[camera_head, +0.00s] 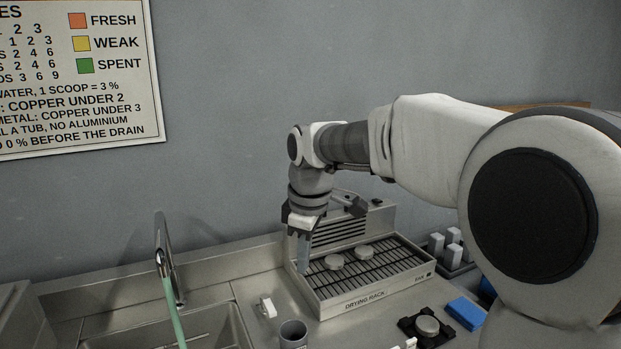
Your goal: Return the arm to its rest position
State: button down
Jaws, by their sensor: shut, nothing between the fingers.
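My gripper (304,266) points down at the left end of the drying rack (368,296). Its fingers are together with nothing between them. My arm reaches in from the right, bent at the elbow, with the wrist above the rack's left side. I cannot tell whether the fingertips touch the rack's edge.
A sink (240,325) with a tall faucet (163,255) is at the lower left. A grey cup (293,334), a small white block (268,307), a dark holder with a disc (427,326) and a blue block (466,313) stand in front. White-topped pieces (453,252) stand right of the rack.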

jog(key=s+d+m+t, duration=0.1)
jog(key=s+d+m, duration=0.3)
jog(key=s, duration=0.4)
jog(key=s+d+m+t, duration=0.1)
jog(key=s+d+m, duration=0.4)
jog(key=s+d, duration=0.1)
jog(key=s+d+m+t+h, duration=0.1)
jog(key=s+d+m, duration=0.4)
jog(key=s, duration=0.4)
jog(key=shift+s+f+t, duration=0.3)
jog(key=shift+t, duration=0.1)
